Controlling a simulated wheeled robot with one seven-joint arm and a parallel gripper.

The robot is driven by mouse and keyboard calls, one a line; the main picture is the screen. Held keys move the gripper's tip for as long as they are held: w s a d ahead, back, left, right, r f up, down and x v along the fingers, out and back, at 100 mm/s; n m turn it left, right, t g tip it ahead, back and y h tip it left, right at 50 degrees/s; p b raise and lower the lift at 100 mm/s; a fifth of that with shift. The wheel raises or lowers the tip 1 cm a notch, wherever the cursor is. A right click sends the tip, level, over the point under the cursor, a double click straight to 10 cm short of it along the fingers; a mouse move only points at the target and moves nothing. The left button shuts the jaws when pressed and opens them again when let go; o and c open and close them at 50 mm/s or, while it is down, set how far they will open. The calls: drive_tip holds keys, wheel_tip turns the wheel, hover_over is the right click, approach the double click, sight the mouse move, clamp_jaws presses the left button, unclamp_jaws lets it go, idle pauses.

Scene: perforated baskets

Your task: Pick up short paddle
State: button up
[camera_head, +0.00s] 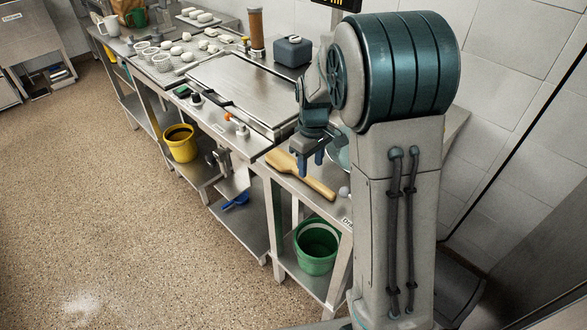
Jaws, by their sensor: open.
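A light wooden paddle (318,187) lies flat on the near end of the steel table, running from upper left to lower right. I take it to be the short paddle. My gripper (310,163) points down above it, near its middle, and is open with nothing between the fingers. I cannot tell the exact height of the fingertips over the wood. The fingers and wrist hide a little of the paddle's far side.
A flat steel griddle-like plate (243,88) fills the table's middle. Perforated white baskets (161,62) and pale pieces stand farther back. A dark box (292,51) is near the wall. A green bucket (316,250) and a yellow bucket (180,145) sit on lower shelves.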

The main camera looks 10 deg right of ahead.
sight(311, 178)
wheel_tip(311, 178, down, 4)
drive_tip(key=shift+s+d+f, duration=0.1)
drive_tip(key=shift+s+f, duration=0.05)
drive_tip(key=shift+f, duration=0.05)
clamp_jaws()
